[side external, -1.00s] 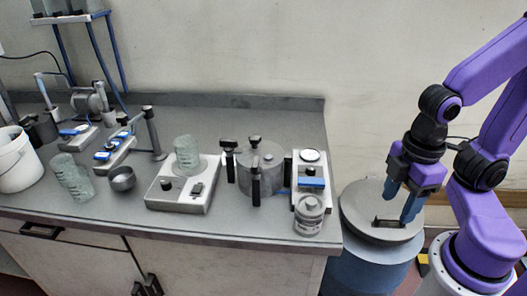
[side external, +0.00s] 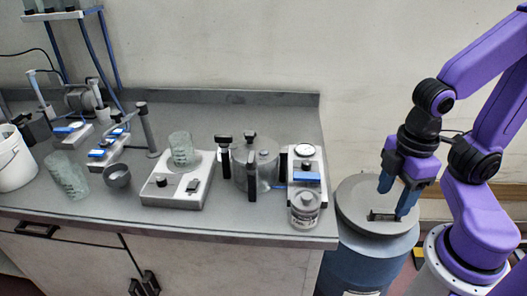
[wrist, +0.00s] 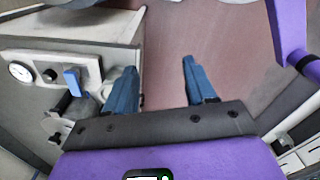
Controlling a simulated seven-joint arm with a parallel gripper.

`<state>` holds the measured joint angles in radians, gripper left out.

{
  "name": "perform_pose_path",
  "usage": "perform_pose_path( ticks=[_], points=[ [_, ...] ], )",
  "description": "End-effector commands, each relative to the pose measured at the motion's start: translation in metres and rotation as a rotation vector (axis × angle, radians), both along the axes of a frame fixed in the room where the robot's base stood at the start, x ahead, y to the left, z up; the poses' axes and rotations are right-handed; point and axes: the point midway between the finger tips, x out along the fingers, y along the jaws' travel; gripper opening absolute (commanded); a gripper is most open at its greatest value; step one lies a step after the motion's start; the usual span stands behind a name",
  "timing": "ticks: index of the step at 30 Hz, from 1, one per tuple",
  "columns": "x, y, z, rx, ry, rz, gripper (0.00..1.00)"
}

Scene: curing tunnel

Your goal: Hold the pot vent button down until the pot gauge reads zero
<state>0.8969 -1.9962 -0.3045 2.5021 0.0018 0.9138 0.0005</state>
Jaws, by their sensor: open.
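The grey metal pot (side external: 266,178) with black handles stands near the right end of the bench. Just right of it is a white panel (side external: 314,166) with a round gauge (side external: 305,151) and a blue button (side external: 305,176). In the wrist view I see a gauge (wrist: 20,72) and a blue button (wrist: 72,81) at the left, which look like the same unit. The gauge reading is too small to tell. My gripper (side external: 394,199) is open and empty, pointing down, right of the bench and apart from the button. Its fingers (wrist: 159,70) show spread in the wrist view.
A blue drum (side external: 365,262) with a grey round lid (side external: 358,207) stands below my gripper, beside the bench end. A ribbed grey jar (side external: 304,210) stands in front of the panel. A white device (side external: 165,200) bearing a glass beaker (side external: 181,148) is left of the pot.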

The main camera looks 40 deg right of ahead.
Motion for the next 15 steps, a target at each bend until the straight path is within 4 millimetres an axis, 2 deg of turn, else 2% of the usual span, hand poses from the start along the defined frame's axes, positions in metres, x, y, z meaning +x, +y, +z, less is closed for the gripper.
perform_pose_path(
  ticks=[5, 6, 11, 15],
  points=[
    [0.0, 0.0, 0.0, 0.0, 0.0, 0.0, 0.55],
    [0.0, 0.0, 0.0, 0.0, 0.0, 0.0, 0.52],
    [0.0, 0.0, 0.0, 0.0, 0.0, 0.0, 0.0],
    [0.0, 0.0, 0.0, 0.0, 0.0, 0.0, 0.0]
  ],
)
